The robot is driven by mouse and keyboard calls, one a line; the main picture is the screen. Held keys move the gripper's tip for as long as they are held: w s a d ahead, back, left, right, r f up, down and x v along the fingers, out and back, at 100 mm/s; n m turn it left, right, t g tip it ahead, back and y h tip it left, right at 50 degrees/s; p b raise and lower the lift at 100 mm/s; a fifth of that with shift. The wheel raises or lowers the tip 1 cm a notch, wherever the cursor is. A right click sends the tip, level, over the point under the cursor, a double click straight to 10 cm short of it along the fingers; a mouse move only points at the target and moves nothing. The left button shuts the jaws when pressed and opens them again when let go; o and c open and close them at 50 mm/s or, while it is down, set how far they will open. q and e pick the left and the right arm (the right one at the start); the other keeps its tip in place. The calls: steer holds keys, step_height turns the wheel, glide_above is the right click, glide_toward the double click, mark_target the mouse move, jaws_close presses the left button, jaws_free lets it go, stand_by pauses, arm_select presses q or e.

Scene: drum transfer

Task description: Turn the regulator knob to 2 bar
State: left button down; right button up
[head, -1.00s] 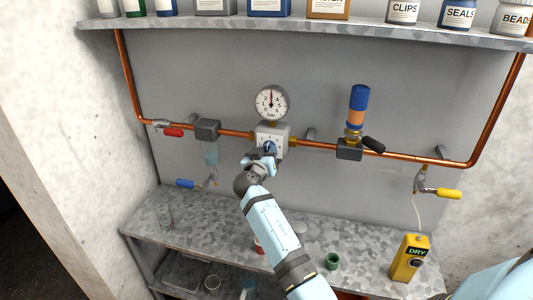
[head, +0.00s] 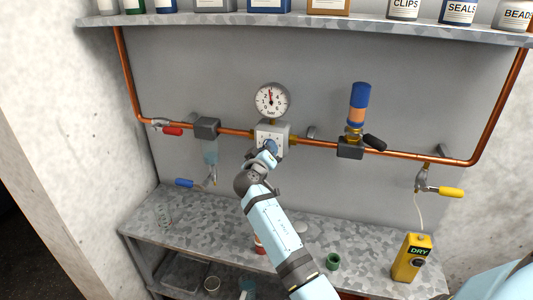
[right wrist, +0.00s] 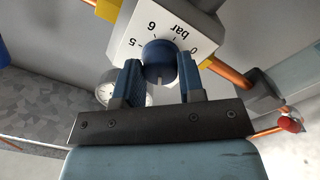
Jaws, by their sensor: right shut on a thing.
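The blue regulator knob (head: 270,145) is on the front of a pale square regulator body (head: 283,130) in the copper pipe, below a round white gauge (head: 271,100). The gauge needle points nearly straight up; its exact reading is too small to tell. My right gripper (head: 267,152) is at the knob. In the right wrist view the two blue fingers of the gripper (right wrist: 160,72) are on either side of the knob (right wrist: 159,60), shut on it. The dial plate (right wrist: 180,28) shows bar, 0, 5 and 6 upside down; the rest is hidden. My left gripper is out of view.
The copper pipe (head: 400,155) runs along the grey wall, with a red-handled valve (head: 172,131) left and a blue-orange cylinder (head: 358,105) right. A metal shelf (head: 200,22) with containers is above. A yellow DRY container (head: 411,258) stands on the bench below right.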

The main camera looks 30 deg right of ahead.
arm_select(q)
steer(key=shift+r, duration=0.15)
arm_select(e)
steer(key=shift+d+r+n, duration=0.1)
steer(key=shift+r+n, duration=0.05)
steer(key=shift+n, duration=1.35)
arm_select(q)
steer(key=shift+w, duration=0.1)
arm_select(e)
steer(key=o, duration=0.9)
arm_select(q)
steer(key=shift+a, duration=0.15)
arm_select(e)
steer(key=shift+o, duration=0.2)
